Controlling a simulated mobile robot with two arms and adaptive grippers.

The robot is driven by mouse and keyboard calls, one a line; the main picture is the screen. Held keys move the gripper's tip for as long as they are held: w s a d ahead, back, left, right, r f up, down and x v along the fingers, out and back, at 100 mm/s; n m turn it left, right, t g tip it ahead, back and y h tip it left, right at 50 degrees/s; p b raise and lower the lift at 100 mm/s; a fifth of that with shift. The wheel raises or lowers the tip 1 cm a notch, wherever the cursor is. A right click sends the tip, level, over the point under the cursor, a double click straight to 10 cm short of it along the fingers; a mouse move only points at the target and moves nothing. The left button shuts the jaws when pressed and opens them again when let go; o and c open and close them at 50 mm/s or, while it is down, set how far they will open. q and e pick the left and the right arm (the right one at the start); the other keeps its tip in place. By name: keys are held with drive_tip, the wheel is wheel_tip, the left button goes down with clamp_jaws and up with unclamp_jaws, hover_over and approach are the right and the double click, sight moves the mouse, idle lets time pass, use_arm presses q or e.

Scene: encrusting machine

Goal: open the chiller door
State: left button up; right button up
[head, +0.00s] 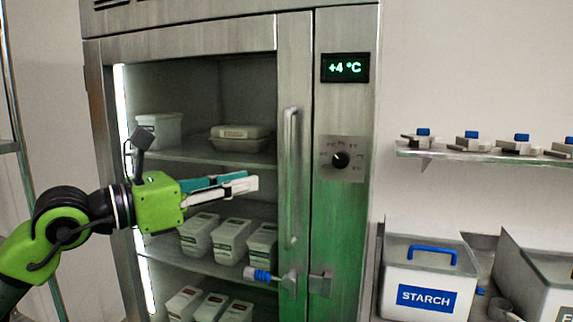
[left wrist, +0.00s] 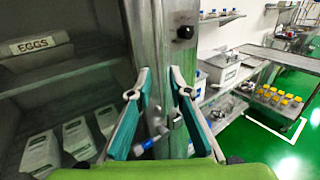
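The chiller (head: 345,235) stands ahead with a glazed door (head: 295,75) that looks closed. A vertical metal handle (head: 291,180) runs along the door's right side. Below it is a latch (head: 290,282) with a blue grip (head: 262,275) pointing left; the latch (left wrist: 160,130) also shows between the fingers in the left wrist view. My left gripper (head: 252,184) is in front of the glass, left of the handle, its fingers pointing right. In the left wrist view its fingers (left wrist: 158,94) are spread apart with nothing held. My right gripper is in neither view.
A dial (head: 340,159) and a +4 °C display (head: 345,68) are on the panel right of the door. White tubs (head: 230,240) sit on shelves behind the glass. A starch bin (head: 428,275) stands at right, below a wall shelf (head: 480,154).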

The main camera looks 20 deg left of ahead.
use_arm(q)
drive_tip(key=p+x, duration=0.5)
drive_tip(key=x, duration=0.5)
drive_tip(key=shift+w+d, duration=0.25)
drive_tip(key=shift+w, duration=0.05)
clamp_jaws()
